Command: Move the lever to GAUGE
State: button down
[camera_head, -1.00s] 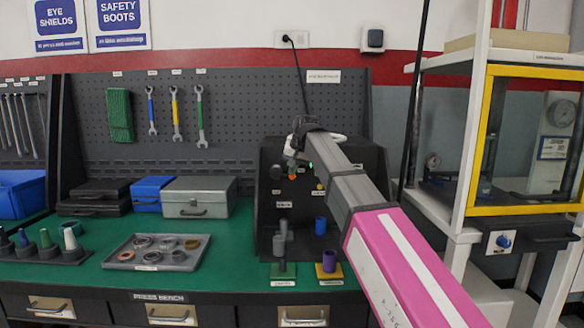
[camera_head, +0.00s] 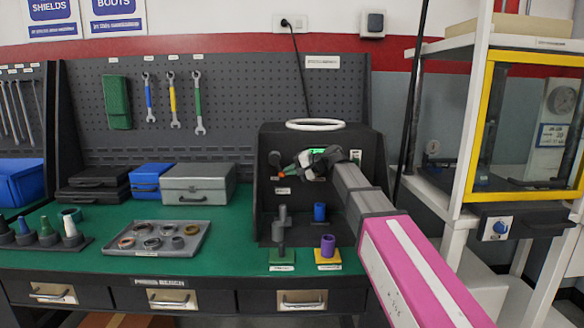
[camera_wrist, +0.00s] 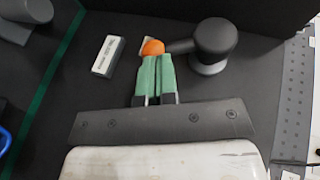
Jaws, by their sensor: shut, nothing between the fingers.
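The lever (camera_wrist: 213,42) is a dark round hub on the black panel with a short arm ending in an orange knob (camera_wrist: 152,47). In the head view the orange knob (camera_head: 280,175) sits below the hub (camera_head: 275,158), so the arm points roughly down, towards a small white label (camera_head: 281,191). The wrist view also shows a label plate (camera_wrist: 107,55) just beyond the knob; its text is unreadable. My gripper (camera_wrist: 158,58) has green fingers, shut and empty, with the tips right at the knob; whether they touch is unclear. My gripper also shows in the head view (camera_head: 307,166).
A parts tray (camera_head: 195,256) lies left.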

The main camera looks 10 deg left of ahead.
jog(key=shift+s+a+f+m+y, duration=0.25)
jog(key=shift+a+f+m+y, duration=0.05)
jog(key=shift+a+f+y, duration=0.65)
jog(key=shift+a+f, duration=0.1)
jog(key=shift+f, duration=0.05)
dwell(0.4)
jog(key=f+v, duration=0.2)
jog(key=v, duration=1.1)
jog(key=shift+w+d, duration=0.3)
jog(key=shift+d, duration=0.35)
jog(key=shift+s+f, duration=0.1)
jog(key=shift+f, duration=0.05)
